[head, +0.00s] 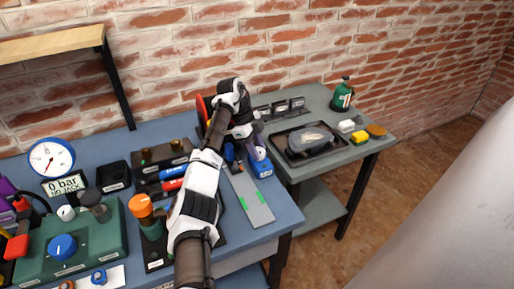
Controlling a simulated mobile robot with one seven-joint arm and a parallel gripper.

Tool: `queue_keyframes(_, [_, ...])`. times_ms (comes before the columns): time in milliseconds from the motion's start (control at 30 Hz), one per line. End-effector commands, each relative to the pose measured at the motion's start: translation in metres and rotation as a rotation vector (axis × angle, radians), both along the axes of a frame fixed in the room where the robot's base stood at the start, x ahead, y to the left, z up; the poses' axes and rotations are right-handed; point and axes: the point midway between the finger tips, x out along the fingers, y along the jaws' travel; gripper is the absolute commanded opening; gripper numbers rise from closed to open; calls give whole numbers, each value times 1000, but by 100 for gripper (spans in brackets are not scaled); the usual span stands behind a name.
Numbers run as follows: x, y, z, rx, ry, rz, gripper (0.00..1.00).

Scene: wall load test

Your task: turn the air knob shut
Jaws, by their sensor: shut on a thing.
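My arm reaches up across the bench and bends down at its far end. My gripper (243,131) is there, near the bench's back right corner. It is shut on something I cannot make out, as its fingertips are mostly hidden. A green box (106,250) at the front left carries a blue knob (61,247) and a dark grey knob (101,213). An orange knob (139,204) tops a green fitting just left of my arm. No readable label tells which is the air knob. My gripper is well apart from these knobs. A round gauge (51,158) stands over a "0 bar NO JACK" display (64,186).
A grey side table (319,168) holds a black tray (291,153). A wooden shelf (45,46) overhangs the left.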

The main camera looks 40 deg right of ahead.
Motion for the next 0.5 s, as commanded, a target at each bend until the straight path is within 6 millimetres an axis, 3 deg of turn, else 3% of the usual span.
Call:
queue_keyframes(167, [0, 0, 0, 0, -1, -1, 15])
queue_keyframes(200, [0, 0, 0, 0, -1, -1, 39])
queue_keyframes(367, [0, 0, 0, -1, -1, -1, 59])
queue_keyframes(500, [0, 0, 0, -1, 0, 0, 59])
